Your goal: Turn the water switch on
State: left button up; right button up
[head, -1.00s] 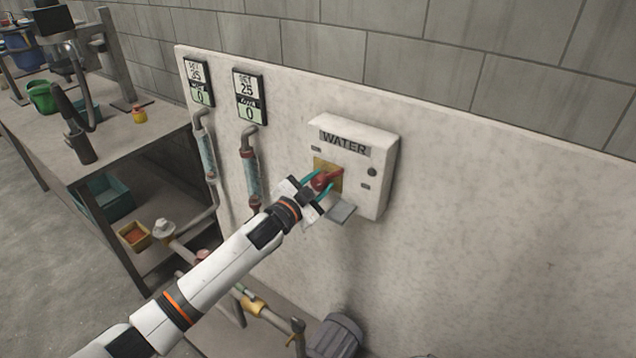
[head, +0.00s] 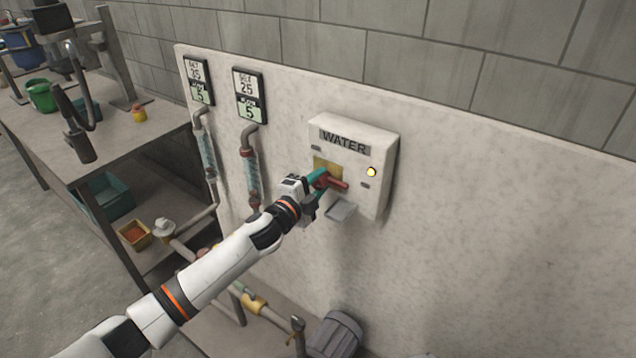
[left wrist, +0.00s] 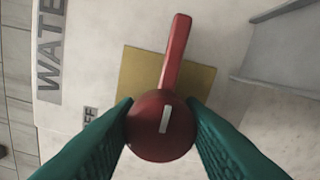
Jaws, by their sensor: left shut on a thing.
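The water switch box (head: 352,150) is a pale box marked WATER on the wall panel. Its red switch handle (head: 335,184) sits on a yellow plate (head: 322,165) and points to the lower right. A small lamp (head: 371,171) on the box is lit yellow. My left gripper (head: 318,184) is at the box, its teal fingers on either side of the red knob. In the left wrist view the left gripper (left wrist: 162,135) is shut on the round red knob (left wrist: 150,141), and the handle's lever (left wrist: 176,55) points up. My right gripper is not in view.
Two displays, the left one (head: 199,81) and the right one (head: 249,96), each read 5 in the lower field. Clear tubes and pipes run below them. A workbench (head: 60,130) stands at the left. The panel right of the box is bare.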

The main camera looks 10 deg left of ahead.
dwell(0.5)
pick_arm(q)
jog(key=o, duration=1)
jog(key=shift+s, duration=0.1)
jog(key=b+v, duration=0.1)
jog(key=v, duration=1.1)
jog(key=shift+b, duration=0.35)
jog(key=shift+f, duration=0.1)
